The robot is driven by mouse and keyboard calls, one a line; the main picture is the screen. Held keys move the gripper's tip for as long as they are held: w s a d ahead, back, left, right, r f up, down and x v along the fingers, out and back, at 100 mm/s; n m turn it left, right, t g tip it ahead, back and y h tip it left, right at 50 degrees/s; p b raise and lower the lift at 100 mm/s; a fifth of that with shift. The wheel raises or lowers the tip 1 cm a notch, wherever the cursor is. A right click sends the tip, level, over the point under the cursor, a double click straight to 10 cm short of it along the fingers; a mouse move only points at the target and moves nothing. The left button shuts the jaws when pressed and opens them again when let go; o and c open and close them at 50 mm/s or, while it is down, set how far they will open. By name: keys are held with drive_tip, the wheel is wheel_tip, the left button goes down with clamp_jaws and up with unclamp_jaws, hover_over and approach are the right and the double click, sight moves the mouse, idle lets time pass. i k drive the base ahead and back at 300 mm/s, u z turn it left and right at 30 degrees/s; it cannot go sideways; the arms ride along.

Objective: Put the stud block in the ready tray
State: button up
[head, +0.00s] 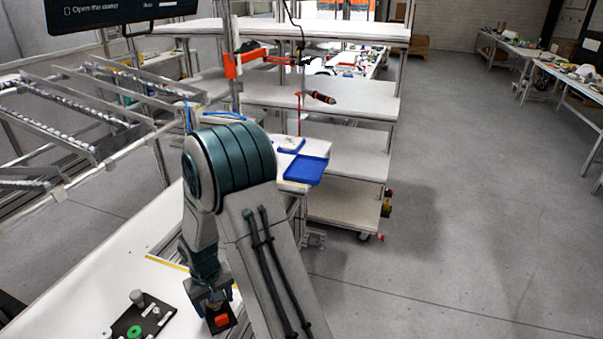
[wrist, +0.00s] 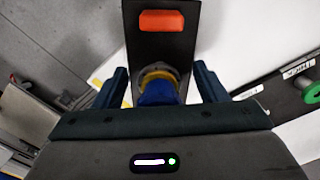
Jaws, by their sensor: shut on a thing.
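My gripper (head: 208,296) is low over the bench at the lower left of the head view. In the wrist view its two dark blue fingers (wrist: 163,86) stand either side of a round blue and yellow part (wrist: 159,86), and the gripper is shut on it. This part appears to belong to a dark block with an orange patch (wrist: 161,22), which I take for the stud block; it also shows under my gripper in the head view (head: 221,320). Its lower side is hidden. A blue tray (head: 306,170) lies on the bench's far end; I cannot read a label on it.
A dark board (head: 155,319) with a green ring (head: 134,332) and pegs lies left of my gripper. Another blue tray (head: 290,144) with something pale in it is behind the first. A metal roller rack (head: 70,110) stands at left. Open floor lies right.

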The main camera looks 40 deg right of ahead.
sight(307, 171)
drive_tip(key=k, duration=1.05)
drive_tip(key=z, duration=0.95)
drive_tip(key=i, duration=2.1)
drive_tip(key=u, duration=0.15)
drive_tip(key=k, duration=0.3)
drive_tip(key=z, duration=1.8)
drive_tip(key=i, duration=0.1)
drive_tip(key=z, duration=0.2)
